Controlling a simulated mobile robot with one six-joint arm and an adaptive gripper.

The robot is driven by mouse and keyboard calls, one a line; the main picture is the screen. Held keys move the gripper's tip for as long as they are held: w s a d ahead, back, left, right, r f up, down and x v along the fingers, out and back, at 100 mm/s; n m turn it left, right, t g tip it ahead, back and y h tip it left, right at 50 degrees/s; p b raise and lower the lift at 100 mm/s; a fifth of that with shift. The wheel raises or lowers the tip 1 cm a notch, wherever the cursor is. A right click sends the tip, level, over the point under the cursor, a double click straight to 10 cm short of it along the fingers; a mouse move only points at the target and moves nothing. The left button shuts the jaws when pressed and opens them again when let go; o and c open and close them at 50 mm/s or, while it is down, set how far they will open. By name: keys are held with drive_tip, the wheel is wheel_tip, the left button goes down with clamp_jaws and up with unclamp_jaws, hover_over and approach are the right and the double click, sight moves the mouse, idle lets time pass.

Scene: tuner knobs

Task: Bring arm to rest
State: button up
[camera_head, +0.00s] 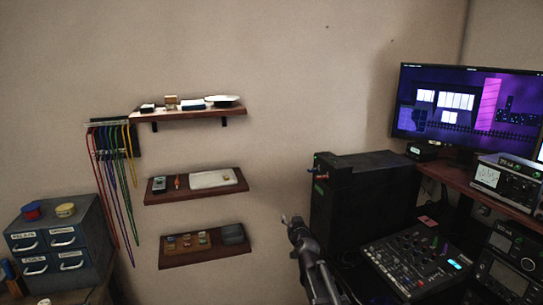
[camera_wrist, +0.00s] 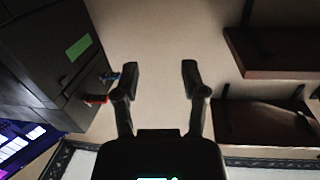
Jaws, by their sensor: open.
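My gripper (camera_head: 294,221) shows at the lower middle of the head view, in front of the wall and just left of the black cabinet. In the wrist view my gripper (camera_wrist: 160,72) has its two fingers spread apart with bare wall between them. It is open and holds nothing. The lower part of my arm runs out of the bottom of the head view.
A tall black cabinet (camera_head: 362,205) with small red and blue knobs stands right of my gripper. A mixer (camera_head: 415,262) and radio units (camera_head: 508,183) are further right. Wall shelves (camera_head: 196,190), hanging cables and a grey drawer box (camera_head: 65,248) are left.

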drive_tip(key=s+d+f+g+h+b, duration=0.1)
drive_tip(key=s+d+f+g+b, duration=0.15)
drive_tip(key=s+f+g, duration=0.65)
drive_tip(key=s+d+f+g+b, duration=0.1)
drive_tip(key=s+d+f+g, duration=0.35)
drive_tip(key=s+f, duration=0.9)
drive_tip(key=s+d+m+g+h, duration=0.1)
drive_tip(key=s+d+g+h, duration=0.2)
drive_tip(key=s, duration=0.5)
wheel_tip(320, 180, up, 15)
drive_tip(key=y+p, duration=0.1)
drive_tip(key=p, duration=1.2)
drive_tip(key=shift+w+p, duration=0.15)
drive_tip(key=shift+p, duration=0.2)
drive_tip(key=shift+f+g, duration=0.15)
drive_tip(key=shift+g, duration=0.1)
